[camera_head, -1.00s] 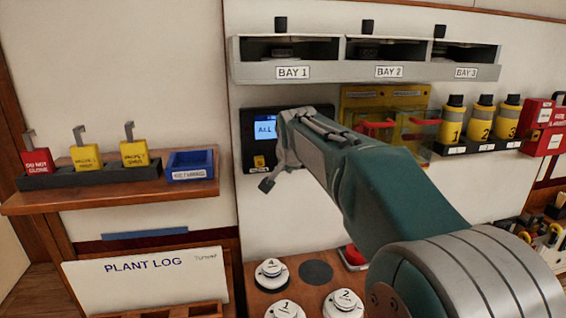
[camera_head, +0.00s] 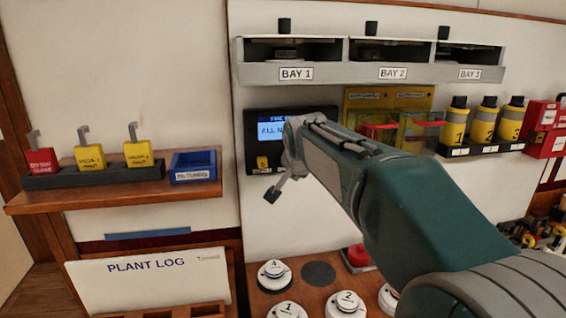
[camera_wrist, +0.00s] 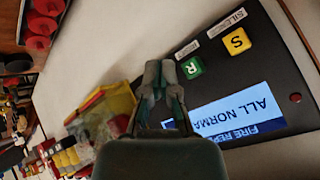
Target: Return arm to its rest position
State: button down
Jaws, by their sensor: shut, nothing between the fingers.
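My arm reaches from the lower right of the head view toward the wall. My gripper (camera_head: 275,191) is at its end, in front of the lower part of the dark fire panel (camera_head: 254,129). In the wrist view my gripper (camera_wrist: 160,66) is shut with nothing between its fingers. The fire panel's lit screen (camera_wrist: 236,112) reads "ALL NORMAL". A green R button (camera_wrist: 192,68) and a yellow S button (camera_wrist: 237,41) sit beside the screen, near the fingers. I cannot tell whether the fingers touch the panel. My arm hides part of the panel's right side in the head view.
Bay shelf (camera_head: 330,74) hangs above the arm. Yellow case with red handles (camera_head: 380,127) and yellow cylinders (camera_head: 484,122) are right of the panel. A wooden shelf (camera_head: 110,196) with padlocks and a blue tray (camera_head: 193,167) is left. White detectors (camera_head: 274,273) stand on a board below.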

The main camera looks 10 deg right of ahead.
jog(key=s+f+n+g, duration=0.1)
jog(key=s+f+n, duration=0.2)
jog(key=s, duration=0.8)
jog(key=s+f+n+g, duration=0.1)
jog(key=s+f, duration=0.4)
jog(key=s, duration=0.6)
jog(key=s+f+n+g+y, duration=0.1)
jog(key=s+f+n, duration=0.3)
jog(key=s, duration=0.7)
jog(key=shift+a+f+n, duration=0.15)
jog(key=shift+f+n, duration=0.15)
jog(key=shift+w, duration=0.1)
